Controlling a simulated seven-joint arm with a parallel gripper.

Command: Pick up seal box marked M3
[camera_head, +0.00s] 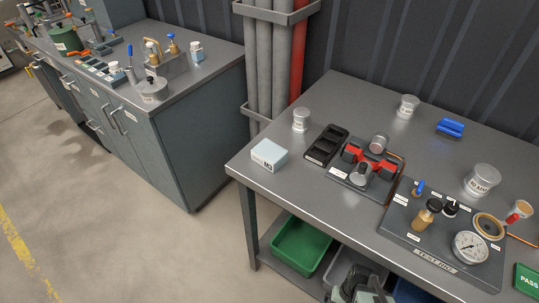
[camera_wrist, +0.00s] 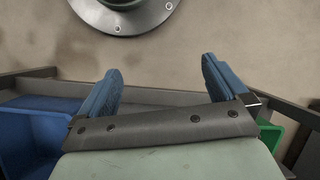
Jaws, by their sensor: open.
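The seal box (camera_head: 269,154) is a small pale blue and white box near the left front corner of the right-hand table. Its front label is small and seems to read M3. In the wrist view my gripper (camera_wrist: 161,67) has its two blue fingers spread wide with nothing between them. It is low, near the bins under the table, well apart from the box. The box does not show in the wrist view.
A black tray (camera_head: 326,145) and a red-clamped fixture (camera_head: 370,164) stand right of the box. A white jar (camera_head: 301,120) stands behind it. The table's front edge is close. Below are a green bin (camera_head: 298,246) and a blue bin (camera_wrist: 40,135).

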